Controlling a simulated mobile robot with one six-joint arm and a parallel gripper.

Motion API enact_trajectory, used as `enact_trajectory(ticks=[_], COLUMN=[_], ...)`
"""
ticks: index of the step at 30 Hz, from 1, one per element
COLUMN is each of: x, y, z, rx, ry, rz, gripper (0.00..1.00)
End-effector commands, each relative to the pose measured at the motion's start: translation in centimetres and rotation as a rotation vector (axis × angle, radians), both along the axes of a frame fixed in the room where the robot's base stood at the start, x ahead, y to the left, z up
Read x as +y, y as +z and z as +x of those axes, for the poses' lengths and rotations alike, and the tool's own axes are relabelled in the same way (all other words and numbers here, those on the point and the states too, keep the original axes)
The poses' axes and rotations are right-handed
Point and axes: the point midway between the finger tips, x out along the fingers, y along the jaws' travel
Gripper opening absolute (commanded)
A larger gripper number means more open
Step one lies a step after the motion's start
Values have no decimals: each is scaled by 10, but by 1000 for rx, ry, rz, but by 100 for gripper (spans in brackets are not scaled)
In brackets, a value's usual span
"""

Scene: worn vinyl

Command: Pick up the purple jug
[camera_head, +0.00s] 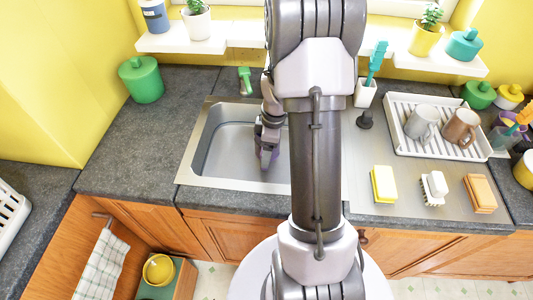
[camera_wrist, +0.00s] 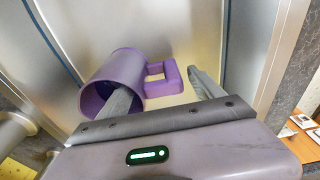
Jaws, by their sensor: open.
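The purple jug (camera_wrist: 125,68) lies on its side in the sink in the wrist view. Its open mouth faces the lower left and its square handle (camera_wrist: 172,78) points right. My gripper (camera_wrist: 160,92) is open around part of it. The left finger overlaps the jug's mouth and seems to reach inside. The right finger is just right of the handle, with a small gap. In the head view my gripper (camera_head: 268,140) is down in the sink (camera_head: 222,135), and my arm and gripper hide most or all of the jug.
The sink walls stand close around my gripper. A dish rack (camera_head: 398,145) with two mugs stands to the right. A yellow sponge (camera_head: 384,184), a brush (camera_head: 433,188) and orange sponges (camera_head: 480,193) lie in front of it. A green canister (camera_head: 141,79) stands at the left; the counter there is clear.

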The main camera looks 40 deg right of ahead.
Motion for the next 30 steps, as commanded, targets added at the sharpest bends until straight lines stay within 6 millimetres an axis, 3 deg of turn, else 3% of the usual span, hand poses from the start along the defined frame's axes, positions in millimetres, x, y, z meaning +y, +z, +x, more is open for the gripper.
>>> enact_trajectory(ticks=[5, 10, 17, 27, 29, 30], x=[2, 6, 6, 6, 6, 6], y=[-19, -54, -56, -55, -55, -56], z=[-1, -1, 0, 0, 0, 0], rx=[1, 1, -1, -1, -1, -1], ry=[-1, 0, 0, 0, 0, 0], rz=[1, 1, -1, -1, -1, -1], gripper=[76, 76, 76, 10, 0, 0])
